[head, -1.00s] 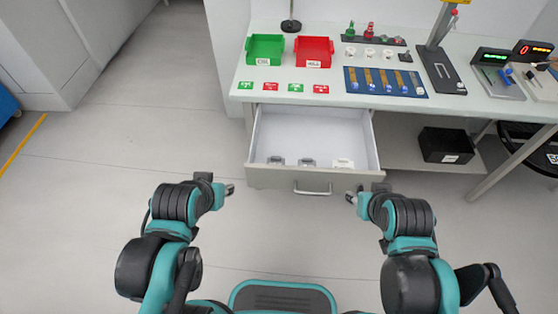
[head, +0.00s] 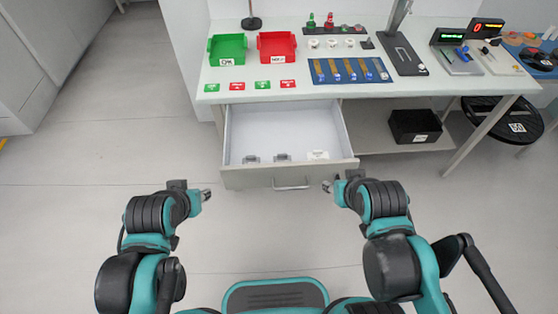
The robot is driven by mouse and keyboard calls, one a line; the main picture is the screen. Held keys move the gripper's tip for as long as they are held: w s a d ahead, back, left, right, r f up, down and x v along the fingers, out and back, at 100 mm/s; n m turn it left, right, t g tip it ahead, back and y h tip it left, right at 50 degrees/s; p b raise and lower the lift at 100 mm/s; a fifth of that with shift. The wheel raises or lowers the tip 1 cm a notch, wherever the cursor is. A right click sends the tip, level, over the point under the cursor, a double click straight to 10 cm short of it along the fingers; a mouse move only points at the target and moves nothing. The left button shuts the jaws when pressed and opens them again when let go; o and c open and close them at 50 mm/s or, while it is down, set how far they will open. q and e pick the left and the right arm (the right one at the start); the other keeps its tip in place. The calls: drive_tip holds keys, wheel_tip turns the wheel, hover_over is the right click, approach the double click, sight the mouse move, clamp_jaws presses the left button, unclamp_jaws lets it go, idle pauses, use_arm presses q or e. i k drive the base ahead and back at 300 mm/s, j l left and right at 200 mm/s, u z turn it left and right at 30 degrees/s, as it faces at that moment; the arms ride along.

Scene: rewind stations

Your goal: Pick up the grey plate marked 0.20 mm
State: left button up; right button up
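Three small plates lie in a row near the front of the open drawer (head: 290,126). Two are grey, a left one (head: 251,158) and a middle one (head: 282,157), and the right one (head: 318,155) is whitish. Their markings are too small to read, so I cannot tell which is 0.20 mm. My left gripper (head: 207,194) is in front of the drawer's left side, apart from it. My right gripper (head: 327,186) is just in front of the drawer's right corner. Neither holds anything that I can see, and their finger openings are too small to judge.
On the bench (head: 205,92) stand a green bin (head: 227,49), a red bin (head: 277,46), a blue mat (head: 350,77) with brass strips and a black stand (head: 405,60). A black box (head: 415,126) sits on the shelf below right. A black stool (head: 500,118) stands at the right.

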sight(280, 158)
drive_tip(key=i+j+z, duration=0.15)
drive_tip(key=j+z, duration=0.15)
drive_tip(key=z, duration=0.15)
drive_tip(key=i+j+z, duration=0.15)
drive_tip(key=j+z, duration=0.7)
drive_tip(key=k+j+z, duration=0.1)
drive_tip(key=j+z, duration=0.3)
drive_tip(key=k+j+z, duration=0.1)
drive_tip(key=z, duration=0.3)
drive_tip(key=k+j+z, duration=0.2)
drive_tip(key=j+z, duration=0.15)
drive_tip(key=k+j+z, duration=0.2)
drive_tip(key=z, duration=0.2)
